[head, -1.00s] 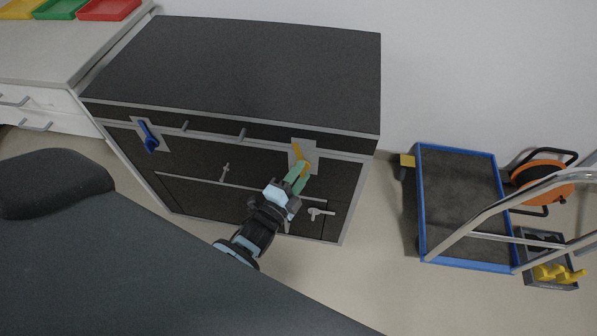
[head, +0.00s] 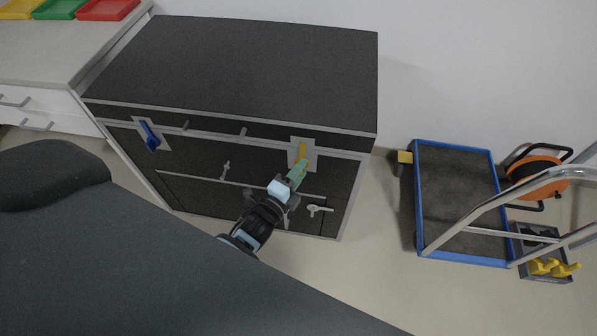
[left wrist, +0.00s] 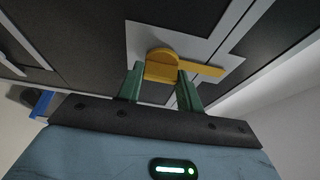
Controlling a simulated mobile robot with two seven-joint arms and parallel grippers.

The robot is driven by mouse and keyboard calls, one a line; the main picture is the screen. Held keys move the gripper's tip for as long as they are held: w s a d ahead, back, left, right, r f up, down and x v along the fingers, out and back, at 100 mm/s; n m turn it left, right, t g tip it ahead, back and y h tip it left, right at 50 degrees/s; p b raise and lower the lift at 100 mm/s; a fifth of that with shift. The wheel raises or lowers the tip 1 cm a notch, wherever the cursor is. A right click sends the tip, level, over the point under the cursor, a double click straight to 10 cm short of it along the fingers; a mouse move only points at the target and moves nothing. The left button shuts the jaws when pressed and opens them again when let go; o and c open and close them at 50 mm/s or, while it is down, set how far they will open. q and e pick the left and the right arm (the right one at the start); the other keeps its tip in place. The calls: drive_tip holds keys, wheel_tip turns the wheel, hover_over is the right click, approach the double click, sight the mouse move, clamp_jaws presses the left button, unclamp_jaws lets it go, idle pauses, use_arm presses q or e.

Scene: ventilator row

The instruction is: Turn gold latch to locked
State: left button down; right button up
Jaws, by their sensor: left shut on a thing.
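The gold latch (head: 302,150) sits on a light grey plate (head: 309,160) at the upper right of the dark cabinet's front. Its handle stands close to upright in the head view. My left gripper (head: 301,165) reaches up to it from below, with green fingers. In the left wrist view, the latch's rounded yellow knob (left wrist: 161,66) lies between the two fingertips (left wrist: 160,80), and its bar extends to the right. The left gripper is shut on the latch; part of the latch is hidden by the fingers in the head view. My right gripper is not in view.
A blue latch (head: 150,137) is at the cabinet's upper left. Small grey handles (head: 225,171) and a lower-right silver handle (head: 319,209) stick out from the front. A blue-rimmed cart (head: 416,200) stands right of the cabinet, with bare floor between.

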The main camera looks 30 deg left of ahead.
use_arm(q)
drive_tip(key=c, duration=1.3)
unclamp_jaws()
drive_tip(key=o, duration=0.4)
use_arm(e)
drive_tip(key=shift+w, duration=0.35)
use_arm(q)
drive_tip(key=shift+s, duration=0.1)
drive_tip(key=s, duration=0.5)
drive_tip(key=s+a, duration=0.1)
drive_tip(key=s, duration=0.1)
drive_tip(key=shift+s, duration=0.3)
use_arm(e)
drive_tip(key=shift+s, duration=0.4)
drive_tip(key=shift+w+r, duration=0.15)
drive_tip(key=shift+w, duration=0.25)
